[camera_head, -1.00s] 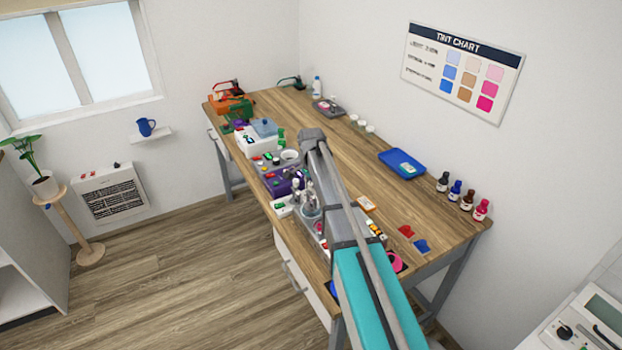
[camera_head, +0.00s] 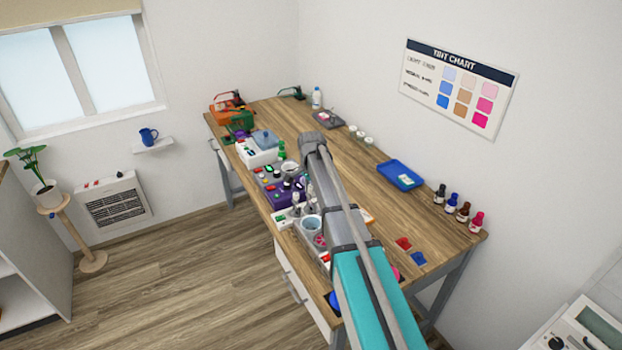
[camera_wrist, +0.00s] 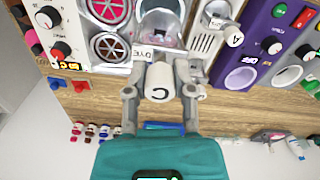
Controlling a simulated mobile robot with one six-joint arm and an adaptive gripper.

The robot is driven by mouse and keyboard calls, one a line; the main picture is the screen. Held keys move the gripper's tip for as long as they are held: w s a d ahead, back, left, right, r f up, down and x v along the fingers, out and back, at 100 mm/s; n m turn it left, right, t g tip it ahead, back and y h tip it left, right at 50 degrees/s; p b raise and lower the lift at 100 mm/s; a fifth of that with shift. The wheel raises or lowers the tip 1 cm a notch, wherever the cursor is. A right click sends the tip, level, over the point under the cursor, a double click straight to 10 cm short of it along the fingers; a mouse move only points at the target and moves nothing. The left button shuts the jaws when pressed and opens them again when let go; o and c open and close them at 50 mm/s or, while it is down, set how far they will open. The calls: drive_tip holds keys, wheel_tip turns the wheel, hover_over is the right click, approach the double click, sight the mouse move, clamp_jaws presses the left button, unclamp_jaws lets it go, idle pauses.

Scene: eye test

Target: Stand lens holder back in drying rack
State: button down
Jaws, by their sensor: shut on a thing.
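In the wrist view my gripper (camera_wrist: 162,76) is shut on the white round end of a lens holder (camera_wrist: 158,88), marked with a letter C. The holder's clear, pale frame (camera_wrist: 161,17) extends away from the fingers, over or in a container by a DYE label. I cannot tell whether it touches the container. A second white holder (camera_wrist: 235,37), marked A, is beside a pale slotted piece (camera_wrist: 203,42), which may be the drying rack. In the head view my arm hides the gripper and the held holder.
Round pots with pink (camera_wrist: 110,9) and dark (camera_wrist: 110,46) grids stand left of the holder in the wrist view. A purple unit (camera_wrist: 256,45) is on the right. In the head view a blue tray (camera_head: 400,175) and several bottles (camera_head: 463,205) line the bench's right side.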

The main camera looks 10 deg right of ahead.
sight(311, 198)
drive_tip(key=shift+f+b, duration=1.65)
drive_tip(key=shift+f, duration=0.2)
drive_tip(key=shift+s, duration=0.1)
